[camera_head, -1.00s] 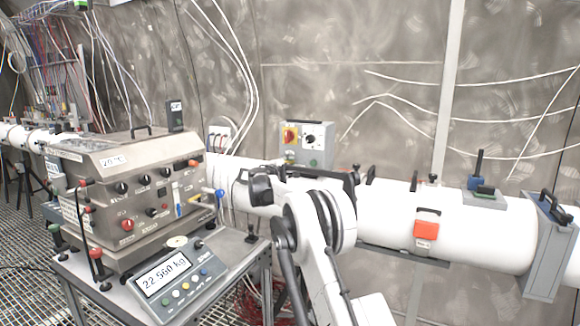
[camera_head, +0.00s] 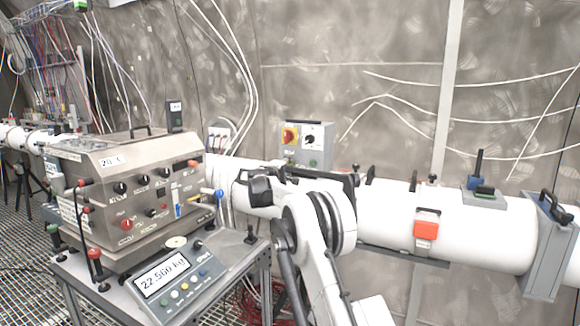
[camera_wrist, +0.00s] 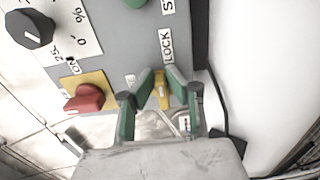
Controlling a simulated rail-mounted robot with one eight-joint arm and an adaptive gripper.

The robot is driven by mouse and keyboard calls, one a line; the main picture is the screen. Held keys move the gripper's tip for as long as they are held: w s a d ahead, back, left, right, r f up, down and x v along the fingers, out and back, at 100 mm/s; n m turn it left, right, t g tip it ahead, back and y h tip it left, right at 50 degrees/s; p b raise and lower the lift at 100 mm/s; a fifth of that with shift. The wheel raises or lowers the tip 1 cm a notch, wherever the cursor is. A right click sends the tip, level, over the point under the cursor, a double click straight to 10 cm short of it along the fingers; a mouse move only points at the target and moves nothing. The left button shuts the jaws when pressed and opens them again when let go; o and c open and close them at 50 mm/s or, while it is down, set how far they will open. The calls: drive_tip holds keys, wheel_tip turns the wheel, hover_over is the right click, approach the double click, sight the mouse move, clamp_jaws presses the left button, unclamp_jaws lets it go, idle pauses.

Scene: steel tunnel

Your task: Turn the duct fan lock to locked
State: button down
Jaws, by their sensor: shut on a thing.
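The duct fan control box (camera_head: 322,131) is grey and stands on the wall side of the white duct. In the wrist view it appears turned sideways, with the yellow lock handle (camera_wrist: 161,88) beside the printed word LOCK. My gripper (camera_wrist: 160,86) has green-edged fingers, one on each side of the yellow handle, and is shut on it. The handle points roughly up and down in the wrist picture. Its base is partly hidden by the fingers. In the head view the fingers and lock are too small to make out clearly.
A red switch on a yellow plate (camera_wrist: 86,98) and a black percent dial (camera_wrist: 29,29) sit close left of the fingers. A green button (camera_wrist: 134,3) is above. The white duct (camera_head: 386,205) runs alongside. A bench with a weighing scale (camera_head: 178,280) stands left.

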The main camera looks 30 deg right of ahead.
drive_tip(key=c, duration=1.8)
unclamp_jaws()
drive_tip(key=shift+o, duration=0.2)
drive_tip(key=v, duration=1.2)
drive_tip(key=shift+s, duration=0.1)
drive_tip(key=s+a+r+m+g+y, duration=0.1)
drive_tip(key=s+a+y, duration=0.15)
drive_tip(key=s, duration=0.75)
drive_tip(key=s+a+r+m+g+y, duration=0.1)
drive_tip(key=s+a+r+m+y, duration=0.15)
drive_tip(key=s, duration=0.75)
drive_tip(key=s+a+r+m+g+y, duration=0.1)
drive_tip(key=s+a+y, duration=0.15)
drive_tip(key=s, duration=0.75)
drive_tip(key=s+a+f+m+y, duration=0.1)
drive_tip(key=s+a+f, duration=0.3)
drive_tip(key=s, duration=0.6)
drive_tip(key=s+a+f+y, duration=0.3)
drive_tip(key=s+a+f, duration=0.2)
drive_tip(key=s, duration=0.5)
drive_tip(key=s+a+f+m+y, duration=0.1)
drive_tip(key=s+a+f+y, duration=0.2)
drive_tip(key=s, duration=0.7)
wheel_tip(320, 180, down, 3)
drive_tip(key=shift+s+a+r+m+g, duration=0.2)
drive_tip(key=shift+s+a+m+g, duration=0.15)
drive_tip(key=shift+a, duration=0.9)
